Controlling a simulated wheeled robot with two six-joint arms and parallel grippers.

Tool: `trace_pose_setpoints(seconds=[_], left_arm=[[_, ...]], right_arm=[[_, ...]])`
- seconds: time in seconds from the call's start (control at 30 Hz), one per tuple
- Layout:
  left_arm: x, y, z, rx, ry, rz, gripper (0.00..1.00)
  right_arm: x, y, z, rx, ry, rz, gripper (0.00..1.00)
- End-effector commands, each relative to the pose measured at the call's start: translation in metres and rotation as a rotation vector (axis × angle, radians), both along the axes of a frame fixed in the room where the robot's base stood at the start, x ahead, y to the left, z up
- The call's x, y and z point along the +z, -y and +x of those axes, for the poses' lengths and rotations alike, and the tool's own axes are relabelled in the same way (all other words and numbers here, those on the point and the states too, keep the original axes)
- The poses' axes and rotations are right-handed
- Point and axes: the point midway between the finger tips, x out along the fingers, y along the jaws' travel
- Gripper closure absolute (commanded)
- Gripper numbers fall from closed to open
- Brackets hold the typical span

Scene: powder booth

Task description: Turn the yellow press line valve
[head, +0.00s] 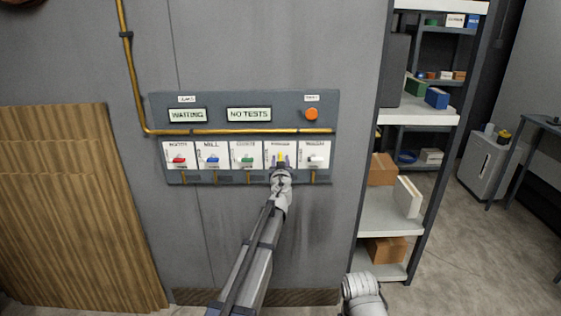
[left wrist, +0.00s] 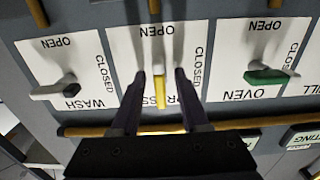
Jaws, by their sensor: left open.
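The yellow press line valve (head: 280,157) is on the fourth white plate of the grey wall panel. In the left wrist view, its yellow lever (left wrist: 159,91) runs up and down the picture, in line with the pipe stub above it. The plate reads PRESS, OPEN and CLOSED, partly hidden by my fingers. My left gripper (head: 280,166) is at this valve and open. In the left wrist view its two dark fingers (left wrist: 159,78) stand on either side of the lever, with a visible gap on each side. My right gripper is not in view.
The green oven valve (head: 247,159) and the white-and-black wash valve (head: 315,158) are close on either side. Red (head: 179,160) and blue (head: 212,160) valves sit farther left. An orange button (head: 311,114) and a yellow pipe (head: 230,131) are above. Shelving (head: 418,117) stands right.

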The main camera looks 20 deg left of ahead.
Motion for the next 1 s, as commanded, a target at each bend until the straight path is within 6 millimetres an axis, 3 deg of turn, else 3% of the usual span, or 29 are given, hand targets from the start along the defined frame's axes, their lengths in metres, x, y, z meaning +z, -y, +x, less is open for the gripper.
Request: trace_pose_setpoints(seconds=[0.5, 0.87, 1.0], left_arm=[[0.000, 0.020, -0.070, -0.001, 0.000, 0.000, 0.55], [0.000, 0.021, -0.073, 0.001, -0.001, 0.000, 0.55], [0.003, 0.023, -0.091, 0.056, -0.030, 0.000, 0.55]], right_arm=[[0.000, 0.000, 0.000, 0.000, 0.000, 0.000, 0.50], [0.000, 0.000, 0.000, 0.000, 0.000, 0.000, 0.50], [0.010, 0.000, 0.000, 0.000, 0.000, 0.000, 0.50]])
